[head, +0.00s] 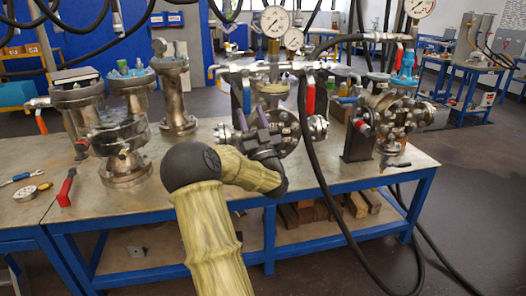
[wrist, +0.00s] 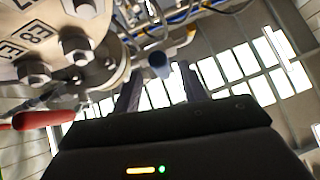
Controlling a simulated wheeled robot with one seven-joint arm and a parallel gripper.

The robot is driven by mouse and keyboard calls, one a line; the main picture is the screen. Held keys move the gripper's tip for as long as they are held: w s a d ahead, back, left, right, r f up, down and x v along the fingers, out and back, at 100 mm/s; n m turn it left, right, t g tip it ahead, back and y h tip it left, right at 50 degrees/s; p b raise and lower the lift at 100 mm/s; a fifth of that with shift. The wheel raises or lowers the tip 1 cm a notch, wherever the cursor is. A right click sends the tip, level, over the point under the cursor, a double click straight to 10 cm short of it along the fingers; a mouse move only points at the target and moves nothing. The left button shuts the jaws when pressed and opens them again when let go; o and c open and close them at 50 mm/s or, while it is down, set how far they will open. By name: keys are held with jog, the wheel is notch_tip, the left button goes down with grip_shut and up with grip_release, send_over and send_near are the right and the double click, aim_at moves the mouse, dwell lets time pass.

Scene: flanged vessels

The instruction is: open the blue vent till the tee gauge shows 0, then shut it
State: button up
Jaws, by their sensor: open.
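A blue handle end (wrist: 160,66), which looks like the blue vent, shows between my fingertips in the wrist view; I cannot tell if they touch it. In the head view a blue handle (head: 247,97) hangs below the valve pipework just above my gripper (head: 251,116). My gripper, also in the wrist view (wrist: 160,78), is open with its fingers pointing up. A white-faced gauge (head: 275,20) stands on top of the pipework, with a second gauge (head: 293,38) just below right. Their needles are too small to read, and I cannot tell which is the tee gauge.
A red handle (head: 310,98) hangs right of the blue one. A flanged vessel's bolted face (wrist: 60,50) is close at left in the wrist view, with a red lever (wrist: 38,120) below. A black hose (head: 308,140) crosses the bench (head: 130,215). More vessels stand left and right.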

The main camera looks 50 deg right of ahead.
jog(key=b+v, duration=0.7)
jog(key=v, duration=0.4)
jog(key=shift+s+f+b, duration=0.2)
jog(key=shift+s+b, duration=0.1)
jog(key=shift+b, duration=0.05)
